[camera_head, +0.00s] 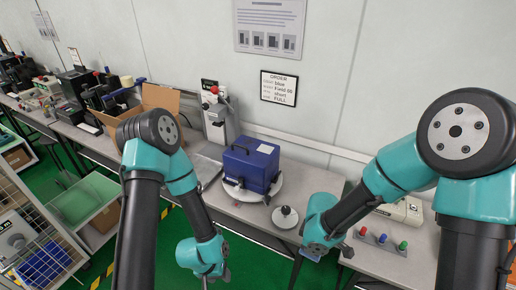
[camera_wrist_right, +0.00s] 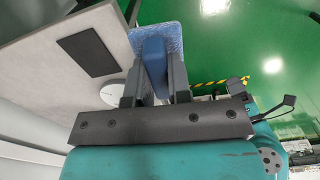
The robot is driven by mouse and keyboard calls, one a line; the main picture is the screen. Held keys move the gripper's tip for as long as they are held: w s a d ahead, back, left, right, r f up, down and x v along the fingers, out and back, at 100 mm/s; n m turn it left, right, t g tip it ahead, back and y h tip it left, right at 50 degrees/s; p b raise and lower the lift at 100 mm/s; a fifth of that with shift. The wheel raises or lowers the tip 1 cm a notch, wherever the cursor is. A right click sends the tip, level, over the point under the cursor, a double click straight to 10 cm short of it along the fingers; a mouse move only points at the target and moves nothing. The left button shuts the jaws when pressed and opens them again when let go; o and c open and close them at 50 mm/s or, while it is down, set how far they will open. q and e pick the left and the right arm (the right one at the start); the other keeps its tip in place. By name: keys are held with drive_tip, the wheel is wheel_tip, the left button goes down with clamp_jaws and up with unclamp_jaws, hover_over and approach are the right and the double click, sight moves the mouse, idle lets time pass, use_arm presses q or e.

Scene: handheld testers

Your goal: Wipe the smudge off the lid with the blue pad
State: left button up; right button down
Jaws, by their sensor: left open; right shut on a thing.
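A dark blue case stands on a round white plate (camera_head: 271,191) on the grey bench, with its lid (camera_head: 248,157) shut on top. I cannot make out a smudge on the lid. My right gripper (camera_head: 319,249) is to the right of the case, near the bench's front edge. It is shut on the blue pad (camera_head: 310,255). In the right wrist view the pad (camera_wrist_right: 167,36) has a light blue speckled face and a darker blue grip between the fingers (camera_wrist_right: 153,88). My left gripper (camera_head: 214,277) hangs low in front of the bench, open and apart from the case.
A round grey disc with a dark knob (camera_head: 285,217) sits between the case and my right arm. A rack with red, blue and green knobs (camera_head: 382,240) is at right. A cardboard box (camera_head: 158,100) and a grey stand (camera_head: 214,120) are behind, left. An order sign (camera_head: 279,88) hangs above.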

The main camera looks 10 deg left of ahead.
drive_tip(key=w+d+r+m, duration=0.4)
drive_tip(key=w+d+m, duration=0.1)
drive_tip(key=w+d, duration=0.5)
drive_tip(key=w+d+r+m, duration=0.4)
drive_tip(key=w+d, duration=0.3)
drive_tip(key=w, duration=0.4)
drive_tip(key=w+d+r+m, duration=0.1)
drive_tip(key=d+r+m, duration=0.2)
drive_tip(key=d, duration=0.5)
drive_tip(key=w+d+r+m, duration=0.2)
drive_tip(key=d+r, duration=0.4)
drive_tip(key=d, duration=0.3)
drive_tip(key=w+d+r+m, duration=0.2)
drive_tip(key=d+r+m, duration=0.2)
drive_tip(key=d, duration=0.4)
drive_tip(key=shift+w+d+r, duration=0.15)
drive_tip(key=shift+w+r, duration=0.1)
drive_tip(key=shift+r, duration=0.05)
